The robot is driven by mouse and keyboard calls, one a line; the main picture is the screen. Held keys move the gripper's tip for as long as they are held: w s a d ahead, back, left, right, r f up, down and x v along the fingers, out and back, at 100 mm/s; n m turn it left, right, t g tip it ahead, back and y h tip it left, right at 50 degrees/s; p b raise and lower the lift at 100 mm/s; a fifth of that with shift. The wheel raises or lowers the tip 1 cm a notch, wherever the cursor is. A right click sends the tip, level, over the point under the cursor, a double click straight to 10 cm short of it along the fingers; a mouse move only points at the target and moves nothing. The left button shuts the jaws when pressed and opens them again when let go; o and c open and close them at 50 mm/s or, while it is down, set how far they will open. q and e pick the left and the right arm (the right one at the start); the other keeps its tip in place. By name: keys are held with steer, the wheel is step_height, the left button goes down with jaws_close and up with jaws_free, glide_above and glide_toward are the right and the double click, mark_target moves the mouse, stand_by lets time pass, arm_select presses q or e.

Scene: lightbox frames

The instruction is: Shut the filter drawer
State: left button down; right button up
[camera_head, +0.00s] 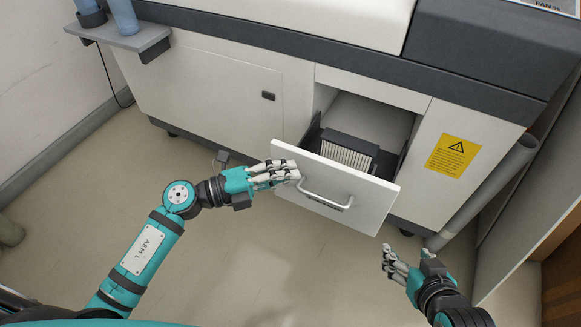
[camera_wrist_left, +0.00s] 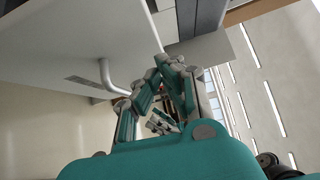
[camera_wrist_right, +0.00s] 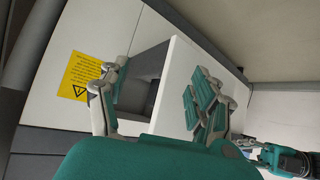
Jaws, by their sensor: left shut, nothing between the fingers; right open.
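The filter drawer (camera_head: 365,207) is pulled out of the white machine in the head view, with a pleated filter (camera_head: 348,152) inside it. Its white front carries a curved metal handle (camera_head: 327,196). My left gripper (camera_head: 296,172) is shut and empty at the left part of the drawer front, beside the handle; whether it touches is unclear. In the left wrist view the handle (camera_wrist_left: 107,75) is just left of the fingers (camera_wrist_left: 165,65). My right gripper (camera_head: 388,256) is open and empty, in front of and below the drawer's right end. The drawer front also shows in the right wrist view (camera_wrist_right: 178,85).
The machine's cabinet (camera_head: 220,85) has a closed door left of the drawer and a yellow warning label (camera_head: 453,156) to the right. A grey pipe (camera_head: 490,190) runs along the right side. A small shelf (camera_head: 125,38) juts out at upper left. The floor in front is clear.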

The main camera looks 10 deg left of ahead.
arm_select(q)
steer(key=shift+w+d, duration=0.25)
steer(key=shift+w, duration=0.7)
arm_select(e)
steer(key=shift+w+a+r+t, duration=0.35)
steer(key=shift+w+r+t, duration=0.25)
steer(key=shift+w+r, duration=0.15)
